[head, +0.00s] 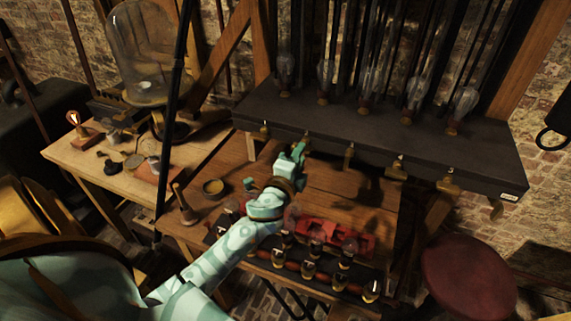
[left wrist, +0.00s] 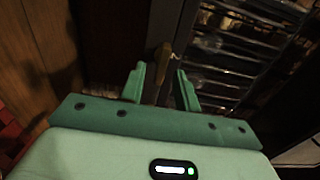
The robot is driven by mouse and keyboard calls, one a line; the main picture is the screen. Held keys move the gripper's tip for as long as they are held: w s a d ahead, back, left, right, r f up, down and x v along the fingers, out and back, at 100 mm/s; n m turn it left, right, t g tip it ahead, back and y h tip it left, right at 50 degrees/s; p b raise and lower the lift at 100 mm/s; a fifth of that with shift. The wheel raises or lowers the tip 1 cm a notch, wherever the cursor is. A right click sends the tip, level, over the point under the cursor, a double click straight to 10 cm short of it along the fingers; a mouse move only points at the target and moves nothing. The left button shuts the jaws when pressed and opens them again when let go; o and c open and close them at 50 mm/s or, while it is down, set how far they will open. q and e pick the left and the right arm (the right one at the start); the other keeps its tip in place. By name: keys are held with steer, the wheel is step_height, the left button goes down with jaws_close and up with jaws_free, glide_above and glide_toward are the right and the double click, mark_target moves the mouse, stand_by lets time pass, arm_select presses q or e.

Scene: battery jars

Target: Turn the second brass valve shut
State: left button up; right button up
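A row of small brass valves hangs along the front edge of a dark shelf. The second valve from the left (head: 306,137) is just beyond my left gripper (head: 300,149), which partly hides it. The first valve (head: 264,129) is to its left and the third valve (head: 349,155) to its right. In the left wrist view, my left gripper (left wrist: 161,84) has its fingers apart, with a brass valve (left wrist: 161,60) just ahead of the gap. I cannot tell whether a finger touches it. My right gripper is not in view.
The dark shelf (head: 300,118) carries several glass bulbs. A glass dome (head: 145,50) stands left; a round red stool (head: 467,275) stands right.

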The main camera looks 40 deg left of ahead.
arm_select(q)
steer(key=b+v, duration=0.2)
steer(key=v, duration=1.2)
steer(key=shift+s, duration=0.15)
steer(key=shift+d, duration=0.15)
